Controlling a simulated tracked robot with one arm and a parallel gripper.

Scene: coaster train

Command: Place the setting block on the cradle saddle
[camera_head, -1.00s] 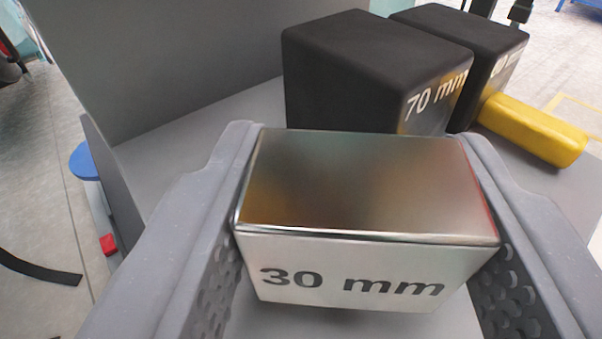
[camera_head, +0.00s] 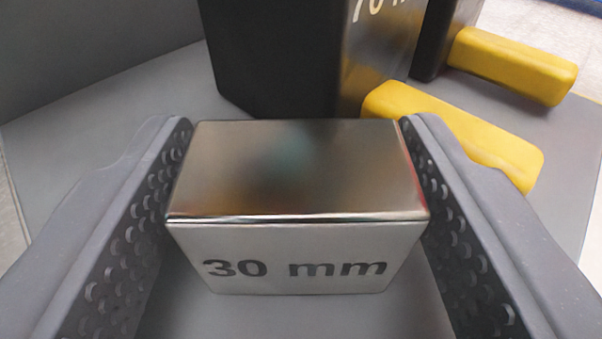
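The setting block is a shiny metal block (camera_head: 297,180) marked "30 mm". It sits upright and level between the two dimpled grey fingers of my gripper (camera_head: 298,125). The fingers lie close along its left and right sides, with the tips near its far top corners, and they look shut on it. Its underside is hidden, and I cannot tell whether it touches the grey surface below. The cradle saddle is not in view.
A larger black block (camera_head: 285,60) marked 70 stands just behind on the grey tray (camera_head: 70,125). A yellow bar (camera_head: 465,130) extends from it. Another black block (camera_head: 440,35) with a yellow bar (camera_head: 515,65) is at the back right. A grey panel (camera_head: 90,45) rises behind.

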